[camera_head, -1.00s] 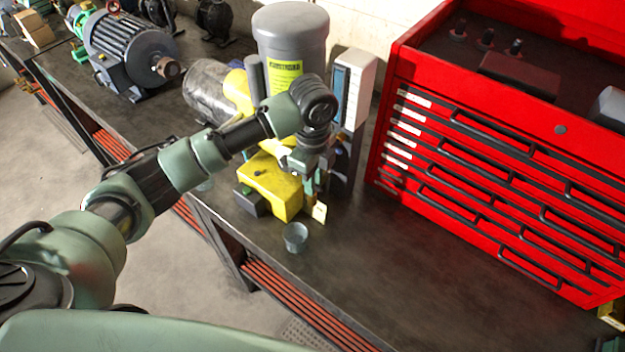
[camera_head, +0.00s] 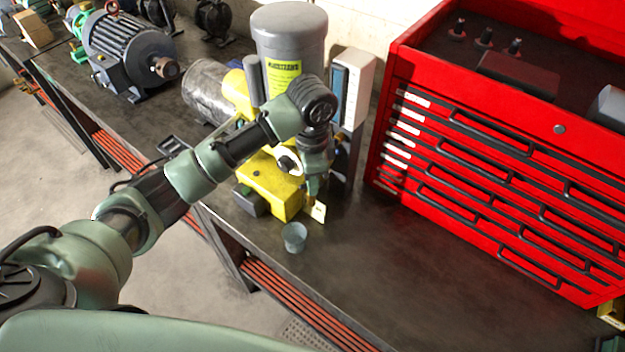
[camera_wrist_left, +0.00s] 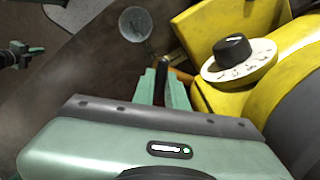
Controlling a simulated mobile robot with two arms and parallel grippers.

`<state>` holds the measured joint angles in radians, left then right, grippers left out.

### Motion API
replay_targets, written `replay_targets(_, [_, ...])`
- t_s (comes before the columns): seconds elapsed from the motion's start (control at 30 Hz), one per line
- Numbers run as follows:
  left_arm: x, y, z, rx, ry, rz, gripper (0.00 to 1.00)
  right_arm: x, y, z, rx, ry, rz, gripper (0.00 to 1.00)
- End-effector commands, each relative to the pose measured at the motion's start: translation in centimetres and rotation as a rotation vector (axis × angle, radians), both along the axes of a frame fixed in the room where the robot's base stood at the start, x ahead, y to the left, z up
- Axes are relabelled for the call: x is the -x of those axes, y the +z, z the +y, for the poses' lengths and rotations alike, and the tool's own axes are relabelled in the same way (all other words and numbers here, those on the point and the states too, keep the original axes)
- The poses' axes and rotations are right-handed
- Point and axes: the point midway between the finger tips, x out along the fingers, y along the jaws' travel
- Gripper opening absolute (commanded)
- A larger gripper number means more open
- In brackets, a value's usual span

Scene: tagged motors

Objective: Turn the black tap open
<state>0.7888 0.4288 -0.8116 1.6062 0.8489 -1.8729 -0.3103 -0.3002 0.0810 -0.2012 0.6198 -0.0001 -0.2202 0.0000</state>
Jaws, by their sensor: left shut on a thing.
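The yellow pump unit with a grey canister (camera_head: 290,45) stands on the dark bench. My left gripper (camera_wrist_left: 170,84) is at its front side, pointing down, and also shows in the head view (camera_head: 313,185). Its fingers are closed around a small dark and orange-brown piece (camera_wrist_left: 182,76), which looks like the black tap; the fingers hide most of it. A grey cup (camera_head: 295,237) stands on the bench just in front, also in the left wrist view (camera_wrist_left: 135,24). A pale tag (camera_head: 318,212) hangs below the gripper. My right gripper (camera_wrist_left: 26,54) seems to show small at the left wrist view's edge.
A black knob on a white dial (camera_wrist_left: 235,55) sits on the yellow body close beside the fingers. A red tool chest (camera_head: 490,150) stands to the right, a grey motor (camera_head: 135,50) to the left. The bench right of the cup is clear.

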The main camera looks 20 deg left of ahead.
Motion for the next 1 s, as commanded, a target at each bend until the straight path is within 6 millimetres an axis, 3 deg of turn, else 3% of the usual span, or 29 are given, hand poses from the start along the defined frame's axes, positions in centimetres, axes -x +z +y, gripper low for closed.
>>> replay_targets(0.6, [0.05,-0.02,0.14,-0.004,0.559,0.002,0.0,-0.08,0.02,-0.12,0.002,-0.001,-0.001,0.0])
replay_targets(1.0, [0.06,-0.05,0.15,-0.005,0.752,0.001,0.0,-0.09,0.01,-0.05,0.001,-0.002,-0.001,0.0])
